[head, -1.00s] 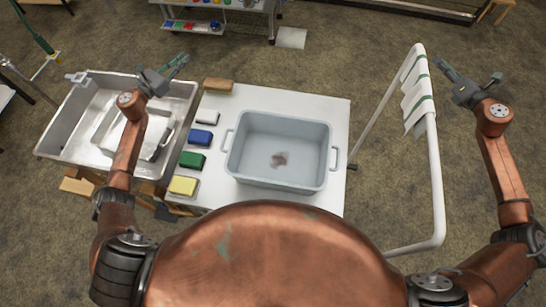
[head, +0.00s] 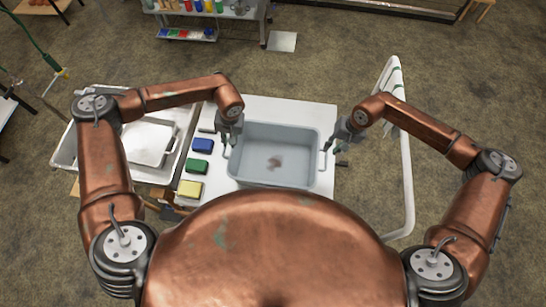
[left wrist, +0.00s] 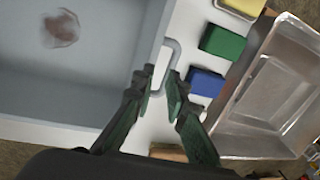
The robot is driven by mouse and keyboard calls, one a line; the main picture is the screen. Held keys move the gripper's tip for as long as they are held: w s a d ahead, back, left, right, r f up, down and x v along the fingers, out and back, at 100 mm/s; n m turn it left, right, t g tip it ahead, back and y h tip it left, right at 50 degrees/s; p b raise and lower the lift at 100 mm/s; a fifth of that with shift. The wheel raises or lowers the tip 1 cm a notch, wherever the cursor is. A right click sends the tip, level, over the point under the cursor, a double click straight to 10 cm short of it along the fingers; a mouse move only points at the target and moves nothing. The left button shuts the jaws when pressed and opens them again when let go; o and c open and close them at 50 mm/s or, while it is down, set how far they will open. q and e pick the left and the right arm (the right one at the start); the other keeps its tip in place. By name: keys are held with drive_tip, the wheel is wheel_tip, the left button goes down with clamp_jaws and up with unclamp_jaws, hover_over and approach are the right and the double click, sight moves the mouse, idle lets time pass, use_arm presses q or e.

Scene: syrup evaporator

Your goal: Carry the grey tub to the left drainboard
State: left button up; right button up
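The grey tub (head: 275,178) stands on the white worktop (head: 285,108), with a wire handle at each short side and a brownish stain on its floor. My left gripper (head: 228,147) is at the tub's left handle. In the left wrist view its fingers (left wrist: 161,74) are apart, with the handle (left wrist: 174,50) between or just beyond the tips; contact is unclear. My right gripper (head: 329,149) is beside the right handle (head: 322,161), its fingers seemingly apart and empty. I cannot pick out a left drainboard for certain; a steel sink unit (head: 66,148) is left of the worktop, partly behind my left arm.
A blue block (head: 203,145), a green block (head: 197,167) and a yellow block (head: 190,189) lie left of the tub. A steel pan (head: 150,140) sits in the sink unit. A white rail (head: 407,190) with a striped cloth stands to the right.

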sight(225, 149)
use_arm(q)
drive_tip(key=shift+s+a+y, duration=0.1)
drive_tip(key=shift+a+y, duration=0.2)
drive_tip(key=shift+a, duration=0.45)
use_arm(e)
drive_tip(key=shift+s+d+f+n+h, duration=0.2)
drive_tip(key=shift+s+d+n+h, duration=0.05)
drive_tip(key=shift+s+n+h, duration=0.05)
